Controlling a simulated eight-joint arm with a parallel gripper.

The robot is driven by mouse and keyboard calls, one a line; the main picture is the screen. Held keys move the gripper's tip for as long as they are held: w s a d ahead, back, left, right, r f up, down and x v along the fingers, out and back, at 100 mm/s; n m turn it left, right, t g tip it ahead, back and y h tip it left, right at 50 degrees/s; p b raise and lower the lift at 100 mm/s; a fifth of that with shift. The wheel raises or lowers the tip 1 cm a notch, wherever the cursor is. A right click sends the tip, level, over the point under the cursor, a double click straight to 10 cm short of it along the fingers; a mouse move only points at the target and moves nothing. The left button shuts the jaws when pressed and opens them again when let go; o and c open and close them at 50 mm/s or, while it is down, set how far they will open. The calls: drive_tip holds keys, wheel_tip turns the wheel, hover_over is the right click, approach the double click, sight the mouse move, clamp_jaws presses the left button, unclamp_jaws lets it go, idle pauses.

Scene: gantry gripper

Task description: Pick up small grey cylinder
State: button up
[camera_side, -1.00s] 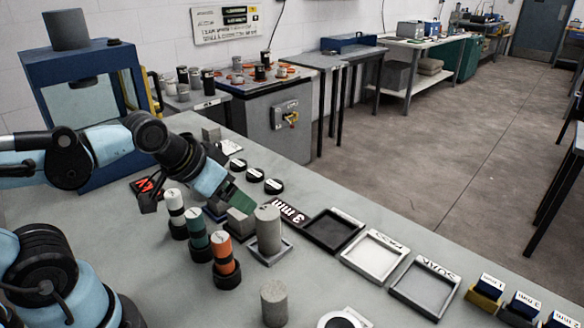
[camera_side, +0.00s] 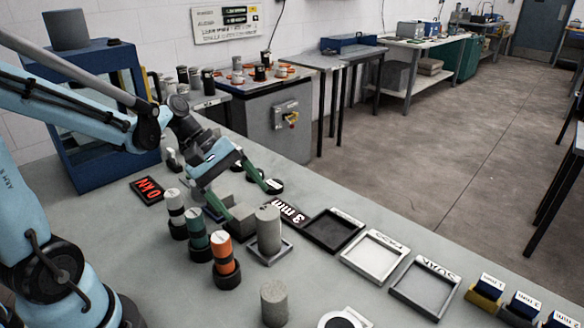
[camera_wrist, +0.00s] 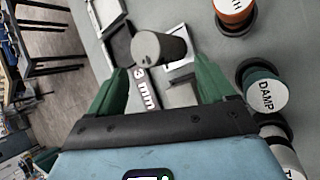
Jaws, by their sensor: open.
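A tall grey cylinder (camera_side: 269,230) stands upright on a small square tray (camera_side: 264,252); it also shows in the wrist view (camera_wrist: 158,46), beyond and between the fingers. The wrist view also shows my open gripper (camera_wrist: 162,70). A grey block (camera_side: 240,217) sits beside the tall cylinder, partly hidden by a finger.
Stacked white, green and orange pots (camera_side: 222,255) stand close left of the tall cylinder. A black "3 mm" label (camera_side: 288,212) and several open trays (camera_side: 374,256) lie to the right. A blue frame machine (camera_side: 85,100) stands behind. Bare bench lies front left.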

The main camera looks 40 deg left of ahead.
sight(257, 211)
drive_tip(key=a+f+n+h, duration=0.1)
drive_tip(key=a+n+h, duration=0.5)
drive_tip(key=n, duration=0.1)
drive_tip(key=shift+t, duration=0.3)
drive_tip(key=x, duration=1.2)
drive_tip(key=shift+s+d+r, duration=0.15)
drive_tip(key=shift+s+d, duration=0.05)
drive_tip(key=shift+s, duration=0.05)
drive_tip(key=shift+c, duration=0.2)
drive_tip(key=c, duration=1.2)
drive_tip(key=shift+c, duration=0.9)
drive_tip(key=shift+r, duration=0.15)
